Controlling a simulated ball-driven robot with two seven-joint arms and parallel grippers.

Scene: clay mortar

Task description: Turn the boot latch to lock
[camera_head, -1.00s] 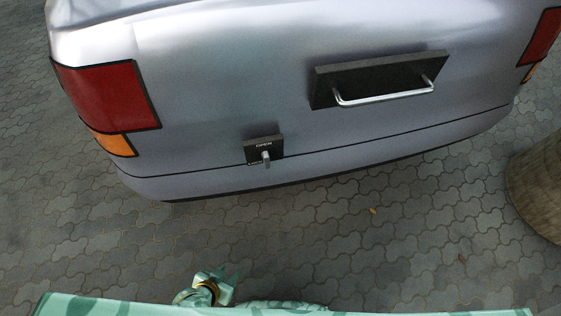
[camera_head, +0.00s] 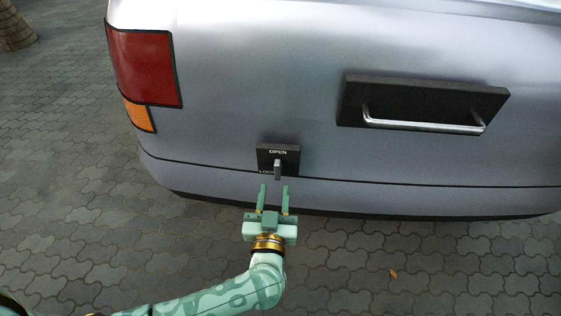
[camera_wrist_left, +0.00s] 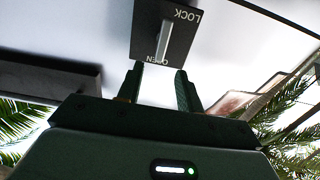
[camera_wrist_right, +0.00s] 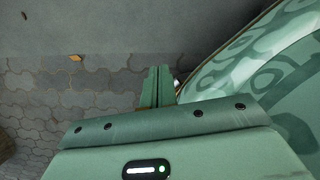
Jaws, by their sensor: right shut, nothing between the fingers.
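The boot latch is a small dark plate (camera_head: 290,155) on the lower back of the silver car, with the words OPEN and LOCK on it. Its grey lever (camera_head: 277,170) stands out from the plate. In the left wrist view the lever (camera_wrist_left: 163,42) points toward the word OPEN and partly covers it. My left gripper (camera_head: 274,190) is open and empty, just short of the lever, which lines up with the gap between its fingers. My right gripper (camera_wrist_right: 157,74) is shut and empty, away from the latch; it is not in the head view.
A wide dark panel (camera_head: 410,100) with a silver handle (camera_head: 424,126) is to the right of the latch. A red tail light (camera_head: 144,68) is at the left. The paving (camera_head: 90,190) around the car is clear, with a tree trunk (camera_head: 14,28) far left.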

